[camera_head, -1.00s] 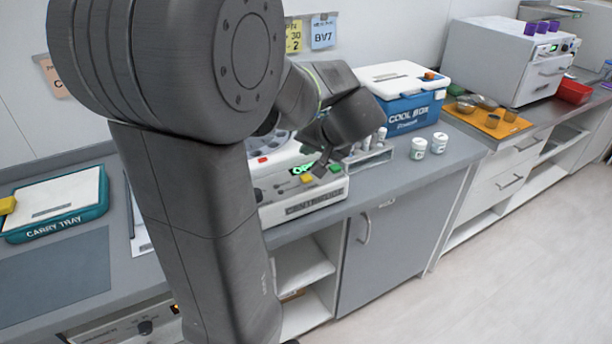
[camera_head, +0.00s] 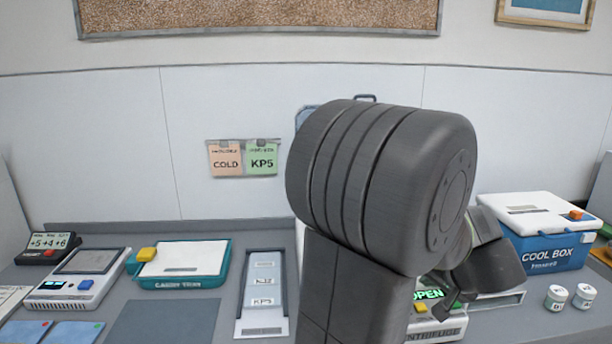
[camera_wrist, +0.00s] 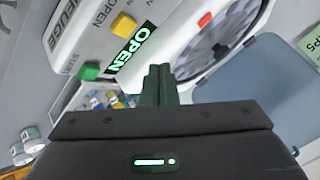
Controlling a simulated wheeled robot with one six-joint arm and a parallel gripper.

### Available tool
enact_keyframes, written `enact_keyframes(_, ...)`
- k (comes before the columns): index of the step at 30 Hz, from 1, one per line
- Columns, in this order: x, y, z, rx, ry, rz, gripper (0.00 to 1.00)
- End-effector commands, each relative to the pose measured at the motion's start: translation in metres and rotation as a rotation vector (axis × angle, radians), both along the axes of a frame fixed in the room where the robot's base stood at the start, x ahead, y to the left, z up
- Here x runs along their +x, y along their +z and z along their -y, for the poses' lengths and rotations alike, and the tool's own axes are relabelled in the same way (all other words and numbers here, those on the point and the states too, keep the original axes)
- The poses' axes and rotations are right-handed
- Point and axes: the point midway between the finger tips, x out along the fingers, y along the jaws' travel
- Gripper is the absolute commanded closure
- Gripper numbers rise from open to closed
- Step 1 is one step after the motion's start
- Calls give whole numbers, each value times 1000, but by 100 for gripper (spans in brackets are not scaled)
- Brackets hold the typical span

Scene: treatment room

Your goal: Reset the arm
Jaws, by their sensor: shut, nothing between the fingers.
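My gripper (camera_wrist: 160,82) is shut and empty in the wrist view, its dark fingers together in front of the centrifuge (camera_wrist: 150,25). The centrifuge shows a green OPEN display, a yellow button, a green button and a red one. Its lid (camera_wrist: 255,80) is raised and the round rotor (camera_wrist: 215,40) is exposed. My gripper (camera_head: 443,308) is just above that front, partly hidden. I cannot tell if it touches anything.
A blue cool box (camera_head: 550,250) and two small white jars (camera_head: 570,297) stand at the right. At the left are a teal carry tray (camera_head: 205,280), a device with a screen (camera_head: 78,285) and a small display (camera_head: 48,246). A grey mat (camera_head: 160,322) lies bare.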

Motion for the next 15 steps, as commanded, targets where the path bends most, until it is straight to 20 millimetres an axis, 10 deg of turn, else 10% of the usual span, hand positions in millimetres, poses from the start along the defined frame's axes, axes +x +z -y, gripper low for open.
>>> enact_keyframes(15, 0, 44, 0, -1, 1, 0, 100)
